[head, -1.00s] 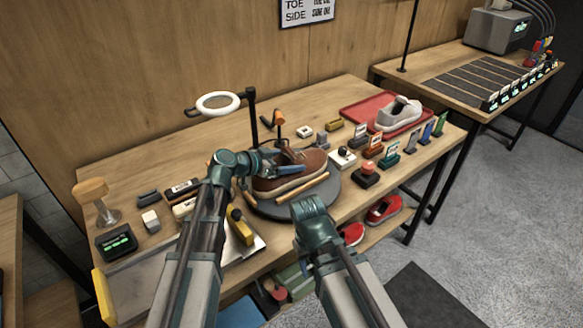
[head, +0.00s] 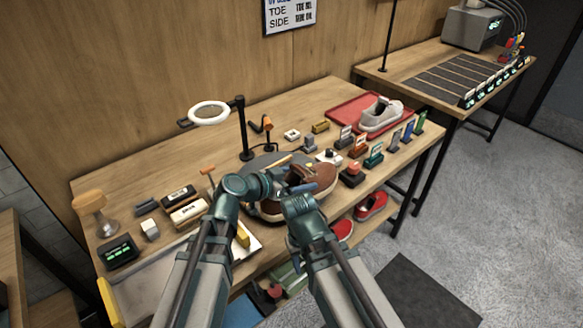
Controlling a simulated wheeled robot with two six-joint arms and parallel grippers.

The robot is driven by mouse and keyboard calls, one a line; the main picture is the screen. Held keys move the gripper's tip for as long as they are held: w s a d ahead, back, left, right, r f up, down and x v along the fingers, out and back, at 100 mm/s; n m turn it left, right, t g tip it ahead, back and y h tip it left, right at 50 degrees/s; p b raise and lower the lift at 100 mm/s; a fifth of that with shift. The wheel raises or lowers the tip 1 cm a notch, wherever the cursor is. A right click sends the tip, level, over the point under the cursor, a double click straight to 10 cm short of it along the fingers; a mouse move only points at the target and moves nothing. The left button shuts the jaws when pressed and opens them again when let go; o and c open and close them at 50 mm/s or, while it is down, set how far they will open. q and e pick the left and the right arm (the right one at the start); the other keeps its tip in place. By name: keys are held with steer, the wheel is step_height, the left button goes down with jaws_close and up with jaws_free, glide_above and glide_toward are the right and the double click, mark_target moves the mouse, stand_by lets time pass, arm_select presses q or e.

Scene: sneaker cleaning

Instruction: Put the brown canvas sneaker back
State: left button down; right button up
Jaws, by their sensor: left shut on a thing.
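The brown canvas sneaker (head: 322,178) has a pale sole and is at the round dark turntable (head: 256,163) in the middle of the bench. My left gripper (head: 289,187) reaches across from the left and is shut on the sneaker; its fingers are partly hidden. The sneaker looks tilted; I cannot tell whether it still touches the turntable. My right gripper (head: 300,200) is just in front of the sneaker, and its jaws are hidden behind its own wrist.
A red tray (head: 345,110) with a light grey sneaker (head: 380,113) is at the bench's back right. Small labelled blocks stand along the right edge. A ring lamp (head: 209,113) rises behind the turntable. Red shoes (head: 371,206) are on the shelf below. A side table (head: 420,66) stands beyond.

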mark_target(306, 181)
arm_select(q)
steer(key=shift+s+d+r, duration=0.1)
steer(key=shift+s+d, duration=0.3)
steer(key=shift+s, duration=0.4)
steer(key=shift+s+d+r, duration=0.1)
steer(key=shift+s+d, duration=0.3)
steer(key=shift+s, duration=0.4)
steer(key=shift+r+p, duration=0.9)
steer(key=shift+p, duration=0.15)
steer(key=shift+f, duration=0.1)
steer(key=shift+w+d, duration=0.1)
arm_select(e)
steer(key=shift+s+d+r, duration=0.15)
steer(key=shift+d+r, duration=0.1)
steer(key=shift+r, duration=0.2)
steer(key=shift+s+d+r, duration=0.15)
steer(key=shift+d+r, duration=0.1)
steer(key=shift+r, duration=0.2)
